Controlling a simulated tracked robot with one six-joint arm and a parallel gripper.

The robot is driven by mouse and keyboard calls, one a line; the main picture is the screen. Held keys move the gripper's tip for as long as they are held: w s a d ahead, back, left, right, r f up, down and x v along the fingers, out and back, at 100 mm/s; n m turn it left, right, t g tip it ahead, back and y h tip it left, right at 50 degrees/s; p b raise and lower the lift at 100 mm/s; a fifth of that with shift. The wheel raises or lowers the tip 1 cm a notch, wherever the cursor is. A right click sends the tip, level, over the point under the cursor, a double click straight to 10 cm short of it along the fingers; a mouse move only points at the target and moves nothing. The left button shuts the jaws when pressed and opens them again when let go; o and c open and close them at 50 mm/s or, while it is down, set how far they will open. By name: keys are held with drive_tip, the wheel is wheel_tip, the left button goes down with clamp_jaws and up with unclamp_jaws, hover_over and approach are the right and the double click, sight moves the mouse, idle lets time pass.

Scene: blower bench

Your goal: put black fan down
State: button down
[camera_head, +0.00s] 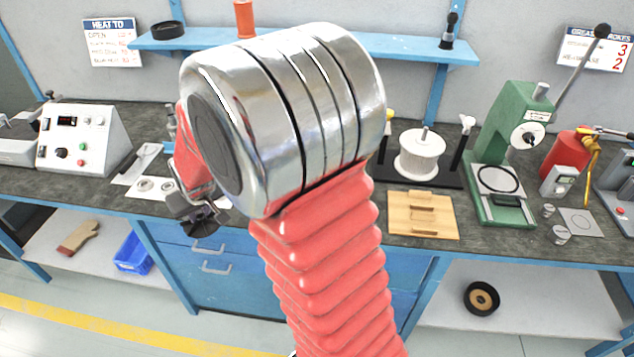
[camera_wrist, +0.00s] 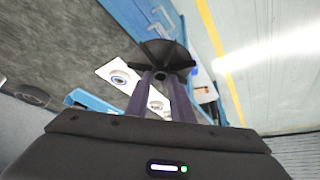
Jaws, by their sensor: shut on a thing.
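The black fan (camera_wrist: 163,57) is a small dark bladed wheel with a round hub. My gripper (camera_wrist: 165,78) is shut on it, with the fan at the fingertips in the wrist view. In the head view the fan (camera_head: 203,222) hangs below my gripper (camera_head: 192,198), in front of the bench's front edge and above the blue drawers. My own arm covers much of the middle of the head view and hides part of the bench behind it.
The dark bench top (camera_head: 105,190) holds a white sheet with round parts (camera_head: 155,187), a control box (camera_head: 82,138), a white spool (camera_head: 421,153), a wooden block (camera_head: 422,214) and a green press (camera_head: 510,150). A blue bin (camera_head: 137,254) sits on the lower shelf.

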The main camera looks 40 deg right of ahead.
drive_tip(key=s+d+r+m+h, duration=0.1)
drive_tip(key=s+d+m, duration=0.1)
drive_tip(key=d, duration=1.3)
drive_tip(key=s+d+r+m+h, duration=0.1)
drive_tip(key=s+d+r+m, duration=0.1)
drive_tip(key=d, duration=1.4)
drive_tip(key=shift+s+r+m+g, duration=0.25)
drive_tip(key=shift+s+m+g, duration=0.25)
drive_tip(key=shift+s, duration=0.4)
drive_tip(key=shift+f, duration=3.15)
drive_tip(key=shift+f, duration=1.85)
drive_tip(key=shift+f, duration=0.25)
